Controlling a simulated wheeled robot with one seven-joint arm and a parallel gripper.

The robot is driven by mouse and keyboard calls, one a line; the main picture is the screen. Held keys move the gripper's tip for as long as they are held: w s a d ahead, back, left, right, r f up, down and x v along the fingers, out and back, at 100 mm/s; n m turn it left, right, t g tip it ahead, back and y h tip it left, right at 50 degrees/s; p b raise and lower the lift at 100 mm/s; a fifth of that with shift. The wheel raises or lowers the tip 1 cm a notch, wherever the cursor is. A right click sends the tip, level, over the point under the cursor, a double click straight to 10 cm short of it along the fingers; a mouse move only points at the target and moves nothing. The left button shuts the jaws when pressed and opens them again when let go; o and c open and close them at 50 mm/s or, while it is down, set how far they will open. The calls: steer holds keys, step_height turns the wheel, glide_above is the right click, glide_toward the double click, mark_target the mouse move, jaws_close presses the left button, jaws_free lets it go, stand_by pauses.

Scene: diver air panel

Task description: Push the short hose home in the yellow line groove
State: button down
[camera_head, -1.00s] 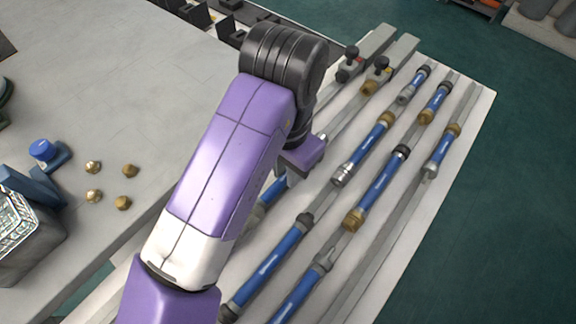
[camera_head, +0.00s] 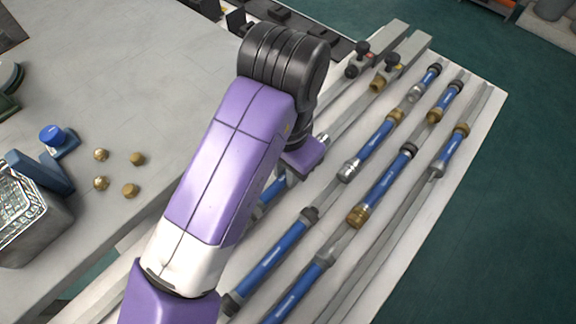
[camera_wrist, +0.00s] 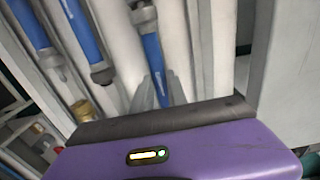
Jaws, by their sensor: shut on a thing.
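In the wrist view my gripper (camera_wrist: 162,92) is shut on a blue hose (camera_wrist: 153,58) with a grey end fitting. The hose lies along a pale groove between raised ribs. I cannot tell whether it is fully seated. In the head view my arm hides most of this spot; a blue piece of hose (camera_head: 268,196) shows beside the arm. My fingertips are mostly hidden there. A valve with a black knob and a yellow mark (camera_head: 398,66) stands at the top end of one groove. Whether the held hose is in that groove is unclear.
Other blue hoses with brass, black or silver fittings, such as one by the middle (camera_head: 385,186), lie in neighbouring grooves. A red-marked valve (camera_head: 360,62) stands beside the yellow-marked one. A grey table (camera_head: 130,90) at left holds several brass nuts and a wire basket (camera_head: 28,205).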

mark_target(284, 177)
steer(key=shift+s+a, duration=0.2)
steer(key=shift+s, duration=0.05)
steer(key=c, duration=1.2)
jaws_free()
steer(key=shift+c, duration=0.2)
step_height(284, 177, up, 8)
steer(key=shift+f+p, duration=0.1)
steer(key=shift+p, duration=0.65)
